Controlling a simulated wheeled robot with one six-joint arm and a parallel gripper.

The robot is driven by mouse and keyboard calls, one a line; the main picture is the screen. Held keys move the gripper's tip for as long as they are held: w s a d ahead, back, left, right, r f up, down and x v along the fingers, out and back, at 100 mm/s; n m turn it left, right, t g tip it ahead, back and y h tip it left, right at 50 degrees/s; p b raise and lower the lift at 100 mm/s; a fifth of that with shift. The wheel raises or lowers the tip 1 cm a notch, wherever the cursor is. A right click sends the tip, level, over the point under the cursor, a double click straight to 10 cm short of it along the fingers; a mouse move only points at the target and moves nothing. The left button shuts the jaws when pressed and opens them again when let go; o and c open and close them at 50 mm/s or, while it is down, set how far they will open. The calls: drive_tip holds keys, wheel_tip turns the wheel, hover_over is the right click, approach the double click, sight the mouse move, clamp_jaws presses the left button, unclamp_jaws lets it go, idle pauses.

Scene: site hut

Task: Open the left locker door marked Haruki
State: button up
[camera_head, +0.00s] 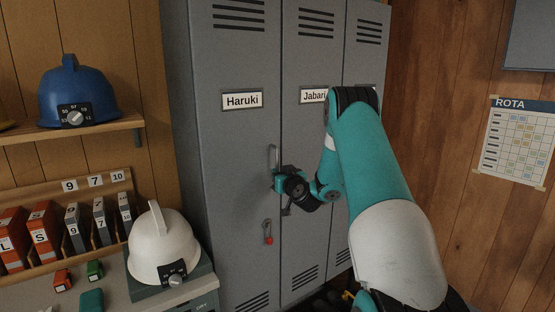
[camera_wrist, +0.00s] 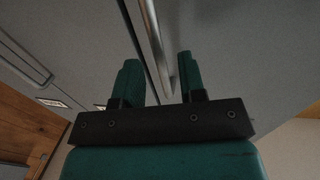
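The left locker door (camera_head: 228,150) is grey, bears the label Haruki (camera_head: 242,101) and looks shut. Its upright metal handle (camera_head: 272,156) is near the door's right edge, and it also shows in the wrist view (camera_wrist: 154,35). My gripper (camera_head: 279,181) is at the lower part of the handle. In the wrist view my gripper's two teal fingers (camera_wrist: 159,82) stand apart, with the handle between them, closer to the right finger. I cannot tell whether that finger touches it. The handle's lower end is partly hidden by my gripper.
A key with a red tag (camera_head: 268,239) hangs in the door below the handle. The Jabari door (camera_head: 305,140) adjoins on the right, partly behind my arm. A desk with a white helmet (camera_head: 163,248) and a shelf with a blue helmet (camera_head: 78,92) stand left of the lockers.

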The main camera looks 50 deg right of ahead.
drive_tip(key=shift+p+x, duration=0.65)
drive_tip(key=shift+x, duration=1)
clamp_jaws()
drive_tip(key=shift+s, duration=0.15)
